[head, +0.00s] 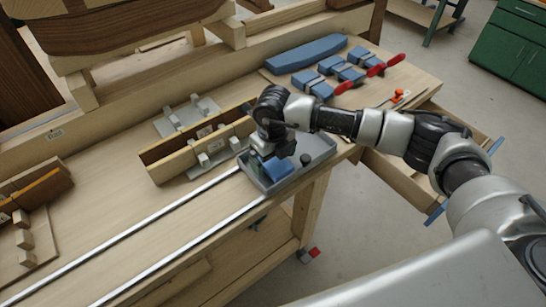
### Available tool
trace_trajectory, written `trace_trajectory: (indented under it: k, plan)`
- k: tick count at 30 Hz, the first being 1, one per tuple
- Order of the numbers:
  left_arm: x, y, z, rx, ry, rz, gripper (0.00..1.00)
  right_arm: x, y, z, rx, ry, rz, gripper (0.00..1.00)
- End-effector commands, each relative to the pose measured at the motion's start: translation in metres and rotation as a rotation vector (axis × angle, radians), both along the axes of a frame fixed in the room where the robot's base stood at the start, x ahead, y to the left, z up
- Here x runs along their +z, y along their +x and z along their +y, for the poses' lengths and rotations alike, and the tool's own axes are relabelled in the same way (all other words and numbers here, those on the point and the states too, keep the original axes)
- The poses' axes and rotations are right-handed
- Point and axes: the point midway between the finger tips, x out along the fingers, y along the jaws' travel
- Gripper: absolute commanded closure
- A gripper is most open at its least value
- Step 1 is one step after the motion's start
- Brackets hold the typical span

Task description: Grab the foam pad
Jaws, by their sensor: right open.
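A small blue foam pad (280,170) lies in a shallow grey tray (318,149) on the wooden workbench. My right gripper (266,158) points down over the left part of the tray, just beside and above the pad. It is open. The wrist hides part of the pad and the tray's back, and I cannot tell whether the fingers touch the pad. My left gripper is not in view.
A long blue pad (306,54) and several strapped blue blocks (312,84) with red-handled tools lie at the back right. A wooden form (196,150) stands left of the tray. Two metal rails (150,244) run along the bench, with bare wood around them.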

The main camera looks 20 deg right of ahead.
Motion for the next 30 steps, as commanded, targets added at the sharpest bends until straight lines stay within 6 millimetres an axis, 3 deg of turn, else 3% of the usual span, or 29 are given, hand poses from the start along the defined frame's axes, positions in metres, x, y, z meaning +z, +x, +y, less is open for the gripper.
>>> trace_trajectory:
  k: [8, 19, 30]
  plan:
    - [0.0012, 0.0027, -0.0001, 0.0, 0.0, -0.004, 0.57, -0.0056, 0.0001, 0.0, 0.001, 0.0, -0.002, 0.06]
    - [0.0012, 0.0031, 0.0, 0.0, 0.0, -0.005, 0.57, -0.0051, 0.0001, 0.0, 0.001, 0.001, -0.002, 0.59]
    - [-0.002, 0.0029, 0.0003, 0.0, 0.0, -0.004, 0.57, 0.0002, 0.0007, 0.0001, 0.0, 0.002, -0.002, 0.59]
